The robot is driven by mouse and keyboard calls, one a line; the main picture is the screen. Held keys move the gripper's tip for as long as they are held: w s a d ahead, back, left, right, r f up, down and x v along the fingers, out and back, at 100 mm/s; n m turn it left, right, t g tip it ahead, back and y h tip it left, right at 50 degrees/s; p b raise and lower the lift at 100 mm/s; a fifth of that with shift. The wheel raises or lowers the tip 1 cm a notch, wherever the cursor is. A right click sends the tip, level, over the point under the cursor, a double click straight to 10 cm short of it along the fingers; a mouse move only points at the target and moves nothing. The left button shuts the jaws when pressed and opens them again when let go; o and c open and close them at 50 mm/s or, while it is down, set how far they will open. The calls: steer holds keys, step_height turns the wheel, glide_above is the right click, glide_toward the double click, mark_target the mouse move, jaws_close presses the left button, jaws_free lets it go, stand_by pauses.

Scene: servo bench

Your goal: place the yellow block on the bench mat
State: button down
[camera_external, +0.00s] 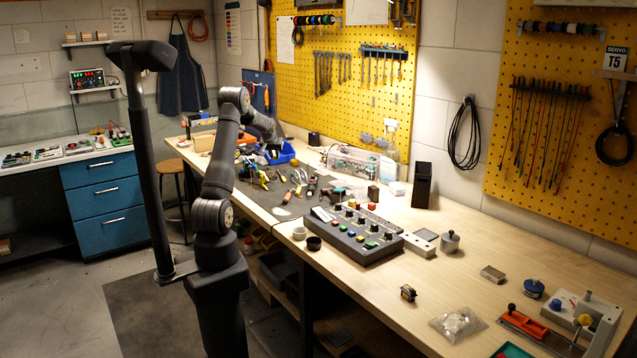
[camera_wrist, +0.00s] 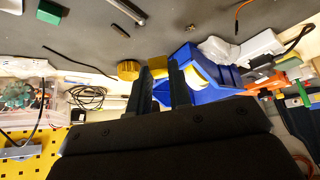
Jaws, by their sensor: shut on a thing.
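The grey bench mat (camera_external: 258,194) lies along the bench's left side under scattered tools. The mat also fills the top of the wrist view (camera_wrist: 165,30). I cannot tell the block's height above it.
A blue bin (camera_wrist: 212,88) with white and yellow things stands close beside the fingers. A round yellow thing (camera_wrist: 128,70) lies close on the other side. A green block (camera_wrist: 50,12) and tools lie on the mat. A control box (camera_external: 355,236) stands nearer on the bench.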

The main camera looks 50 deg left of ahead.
mark_target(271, 169)
steer(key=a+f, duration=0.2)
steer(key=a, duration=0.1)
steer(key=shift+s+a+f, duration=0.2)
steer(key=shift+s+a, duration=0.05)
steer(key=shift+s, duration=0.15)
steer(key=shift+f, duration=1.85)
steer(key=shift+f, duration=0.2)
steer(key=c, duration=1.3)
jaws_free()
steer(key=shift+r, duration=0.1)
steer(key=shift+r, duration=0.25)
steer(key=v, duration=1.1)
steer(key=shift+s+d+r, duration=0.2)
steer(key=shift+r, duration=0.05)
